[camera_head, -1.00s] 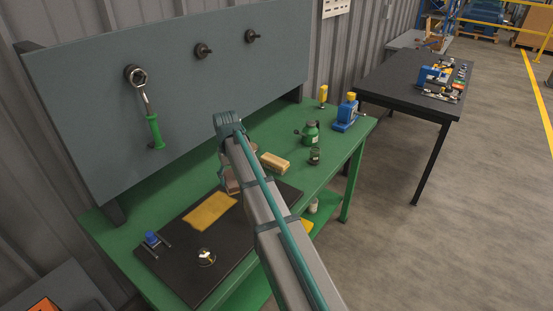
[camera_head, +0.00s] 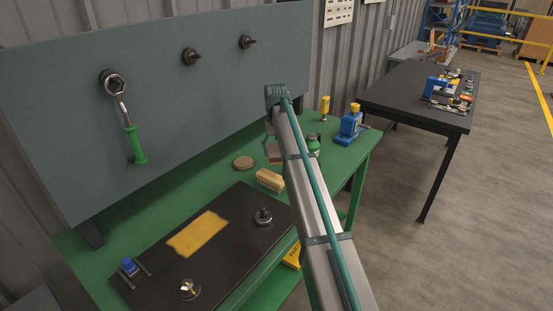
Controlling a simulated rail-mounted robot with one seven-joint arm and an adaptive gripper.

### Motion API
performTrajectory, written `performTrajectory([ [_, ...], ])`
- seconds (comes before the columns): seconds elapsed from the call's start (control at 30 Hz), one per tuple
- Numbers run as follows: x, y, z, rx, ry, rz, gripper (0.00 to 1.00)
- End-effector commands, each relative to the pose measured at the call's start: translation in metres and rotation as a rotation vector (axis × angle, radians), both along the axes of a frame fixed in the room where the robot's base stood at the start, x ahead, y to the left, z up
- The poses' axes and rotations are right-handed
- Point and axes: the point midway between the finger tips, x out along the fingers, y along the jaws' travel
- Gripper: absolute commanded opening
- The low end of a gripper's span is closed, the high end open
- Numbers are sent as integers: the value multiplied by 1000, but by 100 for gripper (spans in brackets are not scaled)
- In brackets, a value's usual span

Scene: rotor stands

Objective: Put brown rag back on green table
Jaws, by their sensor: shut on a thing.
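My arm reaches over the green table (camera_head: 180,197), and my gripper (camera_head: 271,143) is mostly hidden behind my own arm link. It is shut on a small brown piece, the brown rag (camera_head: 274,156), of which only a part shows left of my arm. The rag appears held above the back part of the green table, just beyond the brush; its exact height cannot be told.
A wooden brush (camera_head: 269,180) and a round tan disc (camera_head: 243,162) lie near the rag. A black mat (camera_head: 225,263) holds a yellow cloth (camera_head: 198,234) and metal parts. A green bottle (camera_head: 314,145) and blue device (camera_head: 350,127) stand right. Green surface shows behind the mat.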

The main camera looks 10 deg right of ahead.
Motion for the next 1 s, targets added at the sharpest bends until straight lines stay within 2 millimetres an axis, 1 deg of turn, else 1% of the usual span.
performTrajectory([
  [0.03,17,-1,-1,0,3,0,38],
  [0.2,55,-3,-18,0,3,0,38],
  [0.23,62,-4,-21,0,2,0,38],
  [0.3,70,-4,-36,0,4,0,38],
  [0.4,82,-5,-52,0,3,0,38],
  [0.53,93,-6,-67,0,2,0,38],
  [0.73,99,-6,-76,0,0,1,38],
  [0.83,105,-6,-82,0,1,1,38],
  [1.0,104,-6,-103,0,2,1,38],
])
